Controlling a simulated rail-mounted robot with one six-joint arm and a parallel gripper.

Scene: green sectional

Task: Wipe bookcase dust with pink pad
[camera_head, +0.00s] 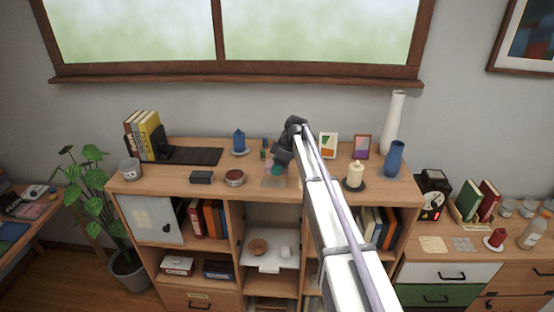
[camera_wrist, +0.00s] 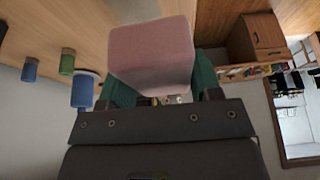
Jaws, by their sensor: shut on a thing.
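The pink pad (camera_wrist: 150,55) fills the upper middle of the wrist view. My gripper (camera_wrist: 152,90) is shut on it, with a green finger on each side. In the head view my gripper (camera_head: 277,169) points down at the middle of the bookcase top (camera_head: 160,186); the pad is mostly hidden there. A faint greyish patch (camera_head: 273,182), which looks like dust, lies on the wood just in front of the gripper. I cannot tell whether the pad touches the wood.
A cream candle (camera_head: 355,175), picture frames (camera_head: 328,145) and blue vase (camera_head: 393,158) stand to the right.

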